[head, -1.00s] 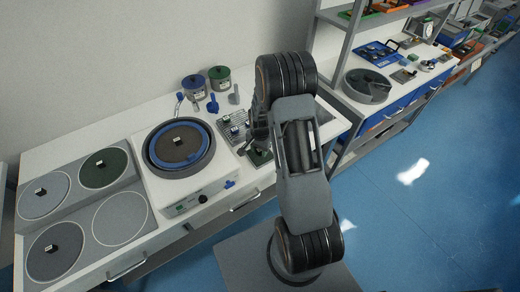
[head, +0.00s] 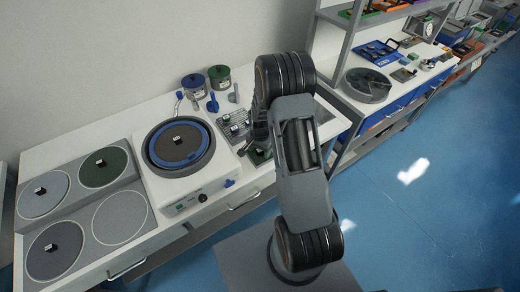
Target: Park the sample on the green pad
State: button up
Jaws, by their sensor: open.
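A small dark green pad (head: 262,157) lies on the bench close to my arm, partly covered by it. A small dark block with a pale top, perhaps a sample, appears on or beside this pad; I cannot tell which. My gripper (head: 255,142) is mostly hidden behind my arm, just above and left of the small green pad. It is open; its fingertips and anything between them cannot be made out. Similar small samples sit on the polishing wheel (head: 187,156), the larger round dark green disc (head: 112,178) and two grey discs at the left.
A metal rack (head: 233,120) with small pieces stands behind the green pad. Two lidded jars (head: 220,78) and blue bottles stand at the back. A shelf unit (head: 333,18) is at the right. The round disc (head: 120,222) at front left is empty.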

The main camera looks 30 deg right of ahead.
notch_tip(320, 180, up, 12)
jog(key=s+a+r+n+t, duration=0.2)
jog(key=s+a+r+n, duration=0.2)
jog(key=s+r, duration=0.4)
jog(key=s+a+r+n+t, duration=0.2)
jog(key=s+a+r+n, duration=0.3)
jog(key=s+r+n, duration=0.2)
jog(key=shift+s+b+v, duration=0.2)
jog(key=shift+b+v, duration=0.25)
jog(key=shift+v, duration=0.45)
jog(key=shift+f, duration=0.1)
dwell(0.6)
